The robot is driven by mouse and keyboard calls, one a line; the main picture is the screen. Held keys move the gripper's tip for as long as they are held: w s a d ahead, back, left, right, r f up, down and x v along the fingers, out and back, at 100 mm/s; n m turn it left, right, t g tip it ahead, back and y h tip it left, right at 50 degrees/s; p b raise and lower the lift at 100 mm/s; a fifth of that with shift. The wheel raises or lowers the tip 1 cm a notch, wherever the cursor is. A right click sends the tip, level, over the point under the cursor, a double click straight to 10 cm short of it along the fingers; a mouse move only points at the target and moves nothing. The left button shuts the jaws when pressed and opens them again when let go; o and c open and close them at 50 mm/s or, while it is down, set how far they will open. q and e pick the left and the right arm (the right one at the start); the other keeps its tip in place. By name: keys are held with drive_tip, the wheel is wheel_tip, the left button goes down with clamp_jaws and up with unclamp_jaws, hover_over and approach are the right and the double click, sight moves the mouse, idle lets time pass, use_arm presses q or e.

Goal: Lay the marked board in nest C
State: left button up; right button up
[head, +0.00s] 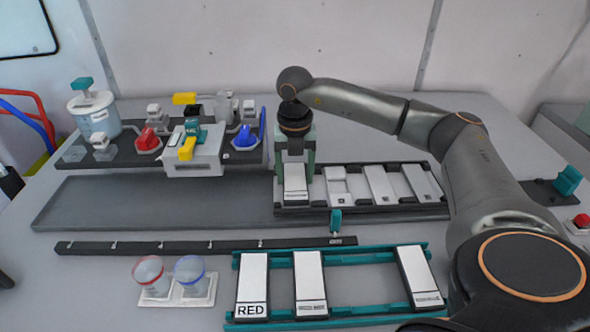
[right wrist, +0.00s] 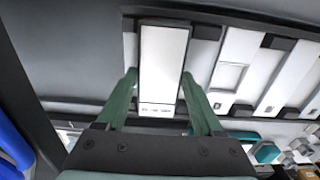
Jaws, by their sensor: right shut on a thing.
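My right gripper (head: 295,160) is shut on a white board (head: 295,183) with a dark lower edge. It holds the board by its sides at the leftmost place of the dark nest tray (head: 390,212). In the right wrist view the fingers (right wrist: 159,88) flank the board (right wrist: 163,65), which lines up with the slot; its small print is unreadable. I cannot tell whether it rests on the tray floor. To its right are several pale nest places, the nearest with a square recess (right wrist: 229,75). Nest letters are not legible. My left gripper is not in view.
A teal rack (head: 365,258) in front holds three boards, one marked RED (head: 252,280), with a gap before the rightmost. Two cups (head: 150,275) stand front left. A valve block (head: 195,150) with red and blue knobs stands back left. A dark rail (head: 180,246) crosses the table.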

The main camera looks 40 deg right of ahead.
drive_tip(key=shift+f, duration=0.1)
drive_tip(key=o, duration=1.4)
wheel_tip(320, 180, up, 8)
drive_tip(key=p, duration=0.7)
